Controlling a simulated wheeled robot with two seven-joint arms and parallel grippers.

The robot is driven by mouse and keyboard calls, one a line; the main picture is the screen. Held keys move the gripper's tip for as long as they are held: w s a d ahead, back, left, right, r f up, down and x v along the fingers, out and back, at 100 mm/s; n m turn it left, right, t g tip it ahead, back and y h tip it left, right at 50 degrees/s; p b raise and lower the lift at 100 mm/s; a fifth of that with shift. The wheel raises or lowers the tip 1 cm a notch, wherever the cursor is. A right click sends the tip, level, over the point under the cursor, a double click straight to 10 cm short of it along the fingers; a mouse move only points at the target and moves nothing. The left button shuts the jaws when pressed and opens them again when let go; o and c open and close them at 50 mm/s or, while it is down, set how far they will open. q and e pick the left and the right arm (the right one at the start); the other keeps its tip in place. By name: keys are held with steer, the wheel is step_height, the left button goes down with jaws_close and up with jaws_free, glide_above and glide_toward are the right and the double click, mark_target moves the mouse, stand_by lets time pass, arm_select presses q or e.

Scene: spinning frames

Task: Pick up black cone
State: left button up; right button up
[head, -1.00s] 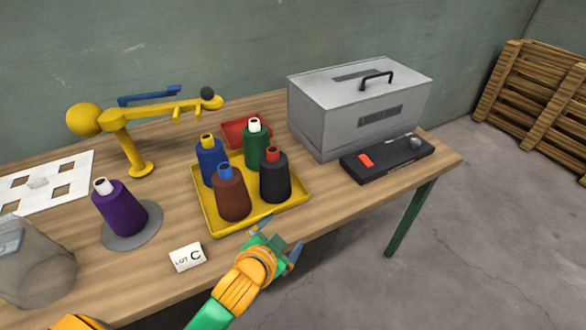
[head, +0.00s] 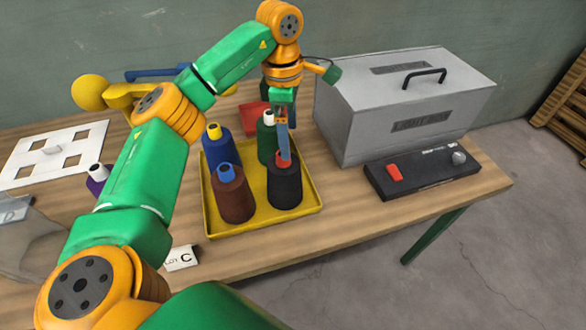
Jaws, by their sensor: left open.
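The black cone (head: 286,190) with a red top stands upright at the front right of the yellow tray (head: 243,227). My left gripper (head: 284,152) is directly above it, pointing down, with a finger beside the red top. The gripper is open; the far finger is hidden, and I cannot tell whether it touches the cone. A brown cone (head: 233,198) with a blue top stands to its left. A blue cone (head: 218,152) with a yellow top and a green cone (head: 267,143) with a white top stand behind. My right gripper is not in view.
A grey metal box (head: 395,115) and a black control unit (head: 425,173) stand to the right. A red tray (head: 250,116) lies behind the cones. A purple cone (head: 97,181) and yellow stand (head: 91,92) are partly hidden by my left arm. A lot card (head: 180,258) lies in front.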

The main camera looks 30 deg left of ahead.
mark_target(284, 177)
arm_select(q)
steer(key=shift+s+a+f+y, duration=0.15)
steer(key=shift+s+a+y, duration=0.15)
steer(key=shift+s+a, duration=0.4)
steer(key=f, duration=0.2)
steer(key=f+p, duration=0.1)
steer(key=f, duration=0.1)
steer(key=f+p, duration=0.1)
steer(key=f, duration=0.1)
steer(key=shift+d, duration=0.3)
steer(key=shift+r, duration=0.15)
steer(key=c, duration=0.6)
jaws_close()
